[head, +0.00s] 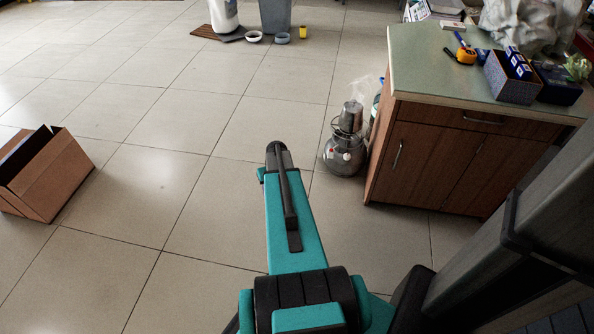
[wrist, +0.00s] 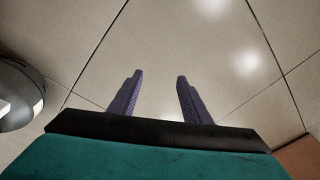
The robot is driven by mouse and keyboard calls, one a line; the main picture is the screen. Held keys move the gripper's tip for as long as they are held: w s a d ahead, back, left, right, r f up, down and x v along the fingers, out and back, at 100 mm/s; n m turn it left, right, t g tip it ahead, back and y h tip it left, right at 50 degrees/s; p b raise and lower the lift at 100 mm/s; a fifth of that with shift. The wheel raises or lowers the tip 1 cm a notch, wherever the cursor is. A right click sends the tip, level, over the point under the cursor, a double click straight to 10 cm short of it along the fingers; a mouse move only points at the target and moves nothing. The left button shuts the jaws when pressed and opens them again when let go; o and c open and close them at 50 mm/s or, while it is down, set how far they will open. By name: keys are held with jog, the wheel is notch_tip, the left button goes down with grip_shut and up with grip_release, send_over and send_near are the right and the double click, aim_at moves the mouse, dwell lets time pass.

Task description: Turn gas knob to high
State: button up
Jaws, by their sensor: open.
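A grey, rounded gas appliance (head: 342,158) with a metal cylinder on top stands on the tiled floor beside the wooden cabinet in the head view. Small pale and red details show on its front, too small to tell which is the gas knob. My gripper (wrist: 159,79) is open in the wrist view, with two purple fingers apart and only floor between them. A grey rounded body (wrist: 18,92), which looks like the same appliance, is cut off at the left edge there, apart from the fingers. My arm hides the gripper in the head view.
The cabinet (head: 455,155), with a green top holding a tape measure (head: 466,55) and boxes, stands just right of the appliance. An open cardboard box (head: 48,185) is on the floor at left. Bowls (head: 254,36) lie at the back. The floor between is clear.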

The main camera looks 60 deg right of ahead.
jog(key=a+f+n+g+y, duration=0.1)
jog(key=a+f+n, duration=0.15)
jog(key=a, duration=1.05)
jog(key=a+f+n+g, duration=0.1)
jog(key=a+f+g, duration=0.15)
jog(key=a, duration=1.05)
jog(key=s+a+f+n+g, duration=0.1)
jog(key=s+a, duration=0.6)
jog(key=a, duration=0.3)
jog(key=s+a+f+n+g+h, duration=0.1)
jog(key=s+a+f+n+g, duration=0.1)
jog(key=s+a, duration=0.6)
jog(key=shift+s+a, duration=0.25)
jog(key=shift+a, duration=0.7)
jog(key=shift+n, duration=0.25)
